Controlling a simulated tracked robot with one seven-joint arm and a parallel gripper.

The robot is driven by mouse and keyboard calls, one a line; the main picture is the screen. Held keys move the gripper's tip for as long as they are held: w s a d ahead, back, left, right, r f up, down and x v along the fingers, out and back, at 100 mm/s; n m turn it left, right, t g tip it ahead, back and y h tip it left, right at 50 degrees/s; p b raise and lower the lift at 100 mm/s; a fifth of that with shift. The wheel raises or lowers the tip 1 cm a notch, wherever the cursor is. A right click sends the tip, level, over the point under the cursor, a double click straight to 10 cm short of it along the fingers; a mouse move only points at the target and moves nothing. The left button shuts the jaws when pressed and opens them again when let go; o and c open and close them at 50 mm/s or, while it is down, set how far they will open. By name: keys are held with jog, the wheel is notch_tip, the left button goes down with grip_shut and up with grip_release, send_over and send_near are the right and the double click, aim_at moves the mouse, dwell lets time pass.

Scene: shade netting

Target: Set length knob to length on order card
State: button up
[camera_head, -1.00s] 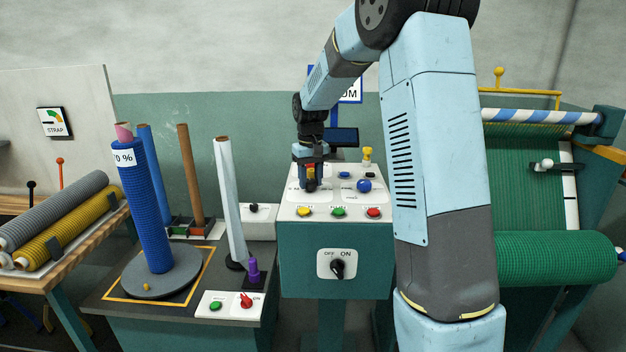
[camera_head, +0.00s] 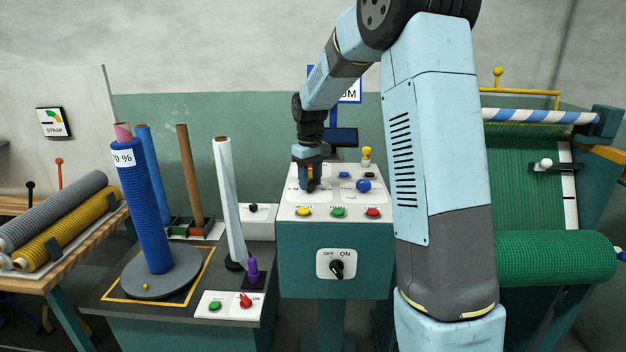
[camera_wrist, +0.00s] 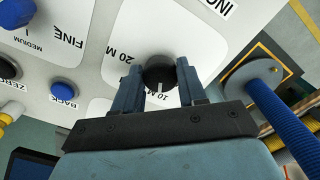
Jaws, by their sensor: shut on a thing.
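My gripper (camera_head: 309,180) points down over the left part of the white control panel top. In the wrist view its fingers (camera_wrist: 158,88) sit on both sides of a round black knob (camera_wrist: 158,70) and are shut on it. A white line on the knob points toward the "10 M" label (camera_wrist: 172,98). A "20 M" label (camera_wrist: 119,55) is at the knob's left in that view. In the head view my gripper hides the knob. No order card is readable here; a blue-framed sign (camera_head: 352,92) shows only "OM" past my arm.
The panel also has a blue knob (camera_head: 363,186), a yellow button (camera_head: 304,212), a green button (camera_head: 338,212) and a red button (camera_head: 372,212). An ON/OFF switch (camera_head: 337,268) is on its front. A blue net roll (camera_head: 146,215) stands left; green netting (camera_head: 555,258) is right.

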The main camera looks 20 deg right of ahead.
aim_at(310, 182)
jog(key=o, duration=1.1)
jog(key=shift+c, duration=0.2)
notch_tip(310, 182, up, 14)
jog(key=shift+f, duration=0.15)
jog(key=shift+s, duration=0.1)
jog(key=s+r+m+t, duration=0.2)
jog(key=s, duration=1.2)
jog(key=s+r+m+t, duration=0.1)
jog(key=s+r+t, duration=0.1)
jog(key=s, duration=1.1)
jog(key=s+f+m+t, duration=0.1)
jog(key=s+f, duration=0.4)
jog(key=s, duration=0.4)
jog(key=shift+s+d+t, duration=0.25)
jog(key=shift+d+t, duration=0.05)
